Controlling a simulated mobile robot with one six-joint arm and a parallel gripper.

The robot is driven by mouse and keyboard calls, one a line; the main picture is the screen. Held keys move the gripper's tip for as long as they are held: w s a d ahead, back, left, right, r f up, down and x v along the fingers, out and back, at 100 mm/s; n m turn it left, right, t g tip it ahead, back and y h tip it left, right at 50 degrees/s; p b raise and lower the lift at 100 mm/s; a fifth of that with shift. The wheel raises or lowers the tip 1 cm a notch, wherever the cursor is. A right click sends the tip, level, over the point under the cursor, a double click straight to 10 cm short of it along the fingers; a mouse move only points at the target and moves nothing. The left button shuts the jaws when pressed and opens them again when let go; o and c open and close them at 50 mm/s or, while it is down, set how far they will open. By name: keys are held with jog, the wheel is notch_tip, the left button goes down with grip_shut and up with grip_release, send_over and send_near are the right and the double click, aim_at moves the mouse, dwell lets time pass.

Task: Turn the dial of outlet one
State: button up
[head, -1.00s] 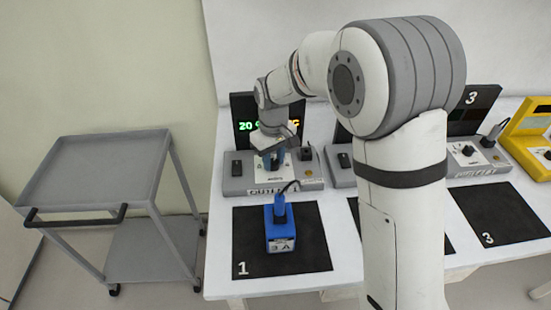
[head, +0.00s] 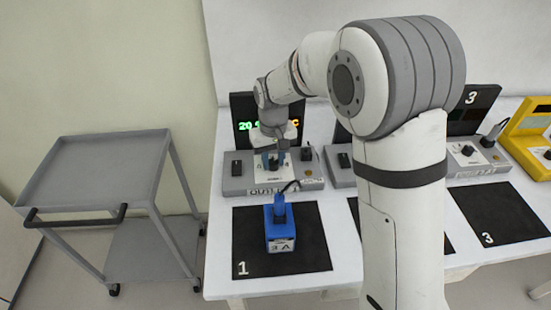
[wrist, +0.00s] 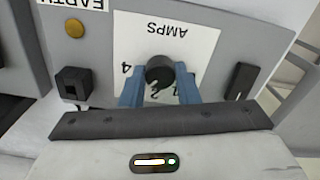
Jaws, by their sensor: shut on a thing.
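Outlet one (head: 234,186) is a grey box at the left of the bench, behind the mat marked 1. Its round black dial (wrist: 160,70) sits on a white plate (wrist: 205,40) labelled AMPS, with numbers partly hidden by the fingers. My gripper (wrist: 160,80) has its two blue fingers on opposite sides of the dial, shut on it. In the head view my gripper (head: 274,160) points down at the outlet's plate, and the dial is hard to make out there.
A blue device (head: 279,235) with a plug and cable stands on the black mat (head: 312,235). A lit display (head: 246,108) stands behind the outlet. A black switch (wrist: 241,80) and a socket (wrist: 75,82) flank the plate. A grey cart (head: 95,165) stands left.

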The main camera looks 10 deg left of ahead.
aim_at(274, 161)
jog(key=o, duration=0.6)
jog(key=shift+w+r, duration=0.15)
jog(key=shift+w, duration=0.1)
jog(key=o, duration=0.4)
jog(key=shift+s, duration=0.1)
jog(key=shift+c, duration=0.2)
notch_tip(274, 161, up, 8)
jog(key=shift+f, duration=0.2)
jog(key=s+d+r+m+t, duration=0.1)
jog(key=s+d+r+m, duration=0.15)
jog(key=s+d, duration=0.55)
jog(key=s+d+r+m+t, duration=0.1)
jog(key=s+d+r+m, duration=0.3)
jog(key=d, duration=0.8)
jog(key=s+d+f+p, duration=0.1)
jog(key=s+d+f, duration=0.2)
jog(key=s+d, duration=0.2)
jog(key=s, duration=0.3)
jog(key=shift+s+f+n+t, duration=0.15)
jog(key=shift+s+n+t, duration=0.15)
jog(key=shift+s+n, duration=0.1)
